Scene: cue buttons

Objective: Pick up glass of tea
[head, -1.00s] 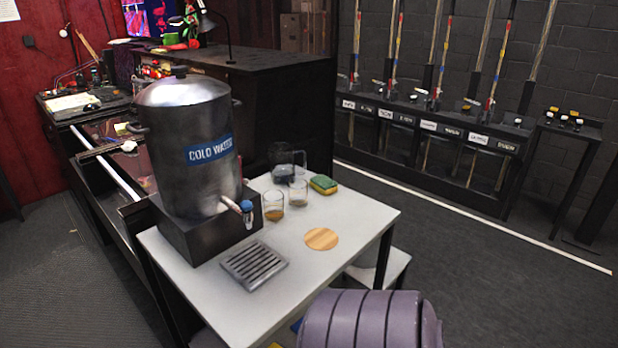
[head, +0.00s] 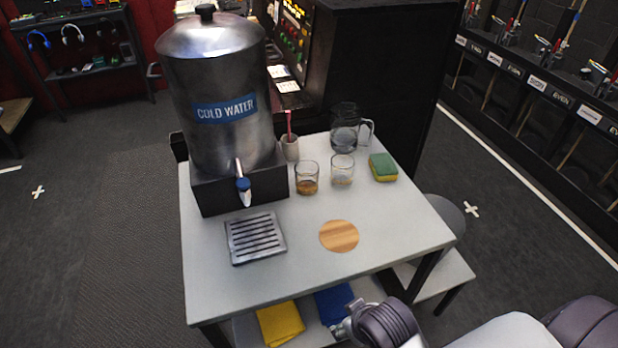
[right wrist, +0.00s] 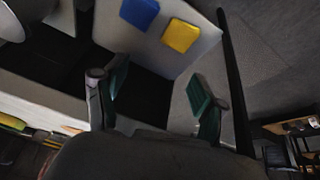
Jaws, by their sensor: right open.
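A clear glass (head: 307,186) with brown liquid like tea in its bottom stands upright on the white table in the head view, right of the dispenser tap. A second glass (head: 342,175) with a little paler content stands just right of it. My right gripper (right wrist: 155,98) is open and empty in the right wrist view, with its two dark teal-padded fingers apart. In the head view my right arm is low at the front of the table, well away from both glasses. My left gripper is not in view.
On the white table (head: 300,275) stand a steel "COLD WATER" dispenser (head: 215,70), a drip tray (head: 255,238), a round wooden coaster (head: 339,236), a glass jug (head: 345,135), a cup (head: 290,150) and a sponge (head: 383,167). Yellow (head: 281,323) and blue cloths (head: 334,303) lie below.

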